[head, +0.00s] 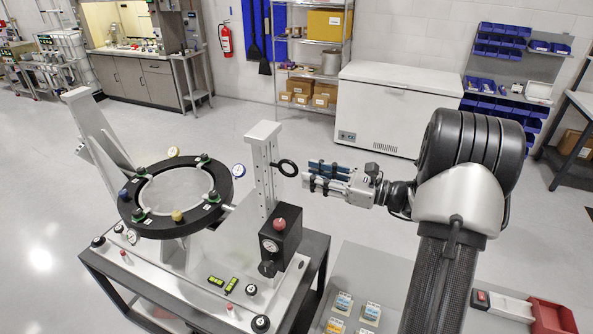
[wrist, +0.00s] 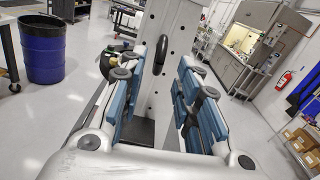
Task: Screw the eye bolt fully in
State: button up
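The eye bolt (head: 286,168) is a black ring standing out from the right side of the white upright post (head: 262,165) on the mirror fixture. In the wrist view the eye bolt (wrist: 160,54) shows nearly edge-on, ahead between the fingertips. How far its thread is in is hidden. My gripper (head: 311,173) is just right of the ring, pointing at it. Its blue-padded fingers are apart with nothing between them, as the wrist view of the gripper (wrist: 163,75) also shows. A small gap separates fingertips and ring.
The round mirror in its black ring frame (head: 154,228) is left of the post. A black box with a red knob (head: 281,243) stands below the eye bolt. A grey tray (head: 345,305) with small packets is at front right. Floor behind the fixture is clear.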

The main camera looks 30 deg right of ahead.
jog(key=v, duration=0.3)
jog(key=shift+s+d, duration=0.25)
jog(key=shift+s, duration=0.05)
jog(key=s+a+f+n+g+b, duration=0.2)
jog(key=s+a+n+g+b, duration=0.15)
jog(key=a, duration=0.45)
jog(key=s+a+f+n+g+h+b, duration=0.1)
jog(key=s+a+f+n+g+b, duration=0.15)
jog(key=a+n+g, duration=0.4)
jog(key=s+a+f+n+g+b, duration=0.1)
jog(key=s+a+f+n+b, duration=0.2)
jog(key=a, duration=0.6)
jog(key=s+f+n+h+b, duration=0.5)
jog(key=s+n+b, duration=0.1)
jog(key=s+n, duration=0.1)
jog(key=s+f+n+t+h+b, duration=0.1)
jog(key=s+f+n+h+b, duration=0.4)
jog(key=s+n, duration=0.2)
jog(key=shift+s+f+b, duration=0.15)
jog(key=shift+s+b, duration=0.25)
jog(key=shift+s, duration=0.5)
